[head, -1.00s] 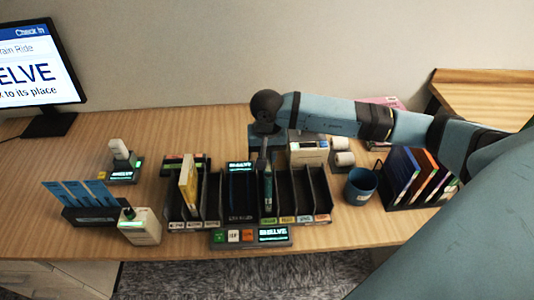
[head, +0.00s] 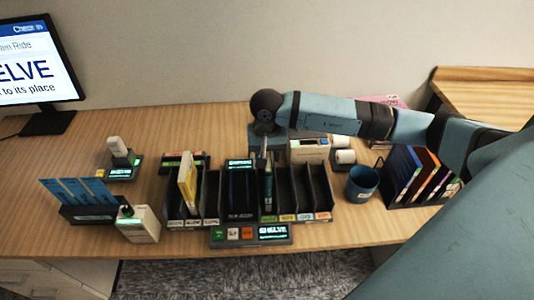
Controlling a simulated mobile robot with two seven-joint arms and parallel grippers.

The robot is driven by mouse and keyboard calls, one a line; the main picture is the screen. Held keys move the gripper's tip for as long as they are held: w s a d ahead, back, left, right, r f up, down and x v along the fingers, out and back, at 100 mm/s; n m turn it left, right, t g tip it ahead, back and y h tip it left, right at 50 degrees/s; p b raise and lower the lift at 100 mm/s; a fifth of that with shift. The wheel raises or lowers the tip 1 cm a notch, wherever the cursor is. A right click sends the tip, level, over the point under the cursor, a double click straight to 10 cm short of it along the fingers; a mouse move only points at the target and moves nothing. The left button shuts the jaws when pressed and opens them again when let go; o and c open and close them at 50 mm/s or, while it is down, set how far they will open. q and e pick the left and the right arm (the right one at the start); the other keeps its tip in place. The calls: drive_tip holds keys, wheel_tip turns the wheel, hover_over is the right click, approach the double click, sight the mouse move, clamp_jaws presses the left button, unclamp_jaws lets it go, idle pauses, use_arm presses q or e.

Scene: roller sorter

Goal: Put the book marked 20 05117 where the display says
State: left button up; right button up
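A thin teal book (head: 268,188) stands upright in a middle-right slot of the black divided sorter (head: 311,185); its marking is too small to read. My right gripper (head: 265,150) points down directly above this book, at or very near its top edge. I cannot tell whether its fingers are shut on it. A yellow book (head: 187,182) stands in a left slot. The monitor (head: 38,62) shows large letters ending in "ELVE" and "to its place". The small display (head: 272,232) in front of the sorter seems to read "SHELVE". My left gripper is not in view.
A blue cup (head: 361,184) and a rack of several coloured books (head: 420,178) stand right of the sorter. A scanner on a stand (head: 119,150), a holder with blue cards (head: 84,200) and a white box (head: 140,224) stand left.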

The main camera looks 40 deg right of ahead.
drive_tip(key=shift+o, duration=0.7)
wheel_tip(320, 180, up, 14)
drive_tip(key=b, duration=0.1)
drive_tip(key=shift+f, duration=0.1)
